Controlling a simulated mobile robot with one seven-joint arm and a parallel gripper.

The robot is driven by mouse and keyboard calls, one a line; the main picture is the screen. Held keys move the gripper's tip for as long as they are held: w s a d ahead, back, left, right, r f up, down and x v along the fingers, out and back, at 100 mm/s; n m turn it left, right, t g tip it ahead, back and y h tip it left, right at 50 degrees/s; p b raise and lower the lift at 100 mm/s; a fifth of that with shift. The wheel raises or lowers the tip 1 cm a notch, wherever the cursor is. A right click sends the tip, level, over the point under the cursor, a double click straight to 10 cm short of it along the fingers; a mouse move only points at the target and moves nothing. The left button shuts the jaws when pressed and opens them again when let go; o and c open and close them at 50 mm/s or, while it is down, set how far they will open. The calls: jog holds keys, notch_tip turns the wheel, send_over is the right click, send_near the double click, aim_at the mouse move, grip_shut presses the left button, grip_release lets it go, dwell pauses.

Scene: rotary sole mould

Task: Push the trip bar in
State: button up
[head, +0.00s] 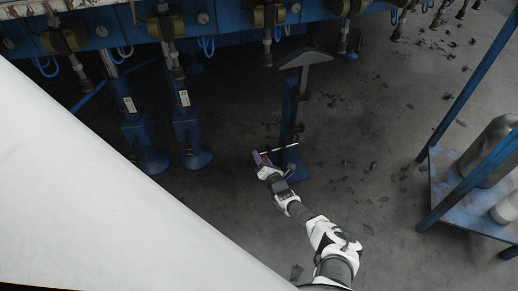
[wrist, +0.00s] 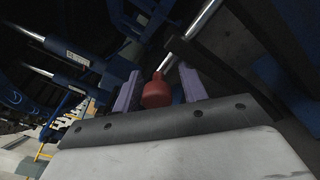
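The trip bar shows in the head view as a thin, pale rod (head: 283,147) crossing the lower part of a blue post. In the wrist view, a shiny rod (wrist: 203,19) with a red knob (wrist: 157,93) on its near end points toward my gripper. My gripper (head: 261,159) is at the left end of the rod in the head view. In the wrist view, the two purple fingers of my gripper (wrist: 160,88) stand apart, one on each side of the red knob. Whether either finger touches the knob is hard to tell.
The blue post (head: 287,112) stands on a blue foot plate and carries a grey angled top (head: 305,58). The blue machine frame (head: 225,18) runs along the back. A blue-framed table (head: 456,205) with grey cylinders stands at right. Floor between post and table is open, with dark scraps.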

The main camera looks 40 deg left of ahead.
jog(key=shift+o, duration=0.3)
jog(key=shift+s+d, duration=0.1)
jog(key=p+v, duration=0.5)
jog(key=v, duration=0.8)
jog(key=shift+s+d, duration=0.15)
jog(key=shift+d, duration=0.1)
